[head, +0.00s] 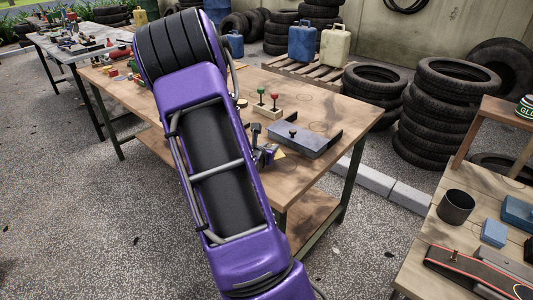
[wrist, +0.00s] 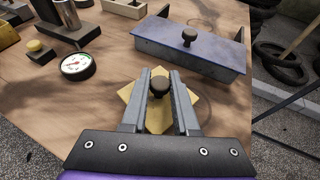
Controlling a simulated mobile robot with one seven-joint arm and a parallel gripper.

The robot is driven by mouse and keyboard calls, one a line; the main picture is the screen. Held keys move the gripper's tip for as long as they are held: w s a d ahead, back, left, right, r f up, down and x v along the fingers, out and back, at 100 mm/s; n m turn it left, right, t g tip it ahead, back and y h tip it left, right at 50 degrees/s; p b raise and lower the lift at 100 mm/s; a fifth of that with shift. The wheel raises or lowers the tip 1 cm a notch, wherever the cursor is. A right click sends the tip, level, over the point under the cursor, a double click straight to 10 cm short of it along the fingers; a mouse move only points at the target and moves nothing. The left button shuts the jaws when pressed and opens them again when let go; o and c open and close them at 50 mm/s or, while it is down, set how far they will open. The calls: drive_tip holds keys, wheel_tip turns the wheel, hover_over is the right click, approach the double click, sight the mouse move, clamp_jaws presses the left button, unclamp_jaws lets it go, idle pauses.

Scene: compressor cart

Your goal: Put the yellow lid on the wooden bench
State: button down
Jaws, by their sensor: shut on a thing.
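The yellow lid (wrist: 158,118) is a flat square plate with a dark round knob. In the wrist view my gripper (wrist: 160,82) is shut on that knob, one finger on each side, and the lid lies turned beneath the fingers. The fingers cover parts of the lid. In the head view a corner of the lid (head: 279,154) shows beside my gripper (head: 267,152), near the bench's front edge. The wooden bench (head: 340,108) has a brown top, also filling much of the wrist view (wrist: 105,115). I cannot tell whether the lid touches it.
A blue-grey box (head: 300,140) with a dark knob lies just beyond the lid. A round gauge (wrist: 77,66) and a yellow-topped knob (wrist: 38,48) are to the left. A stand with red and green knobs (head: 266,108) is behind. Bare wood surrounds the lid.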

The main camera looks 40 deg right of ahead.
drive_tip(key=shift+f, duration=1.55)
drive_tip(key=shift+f, duration=0.1)
drive_tip(key=shift+f+b, duration=0.1)
drive_tip(key=shift+b, duration=0.25)
drive_tip(key=c, duration=0.7)
unclamp_jaws()
drive_tip(key=shift+r, duration=0.2)
drive_tip(key=shift+s+a+r, duration=0.1)
drive_tip(key=shift+a+r, duration=0.05)
drive_tip(key=shift+a, duration=0.1)
drive_tip(key=p+v, duration=0.1)
drive_tip(key=v, duration=1)
drive_tip(key=shift+s+a+r+p, duration=0.15)
drive_tip(key=shift+p, duration=0.25)
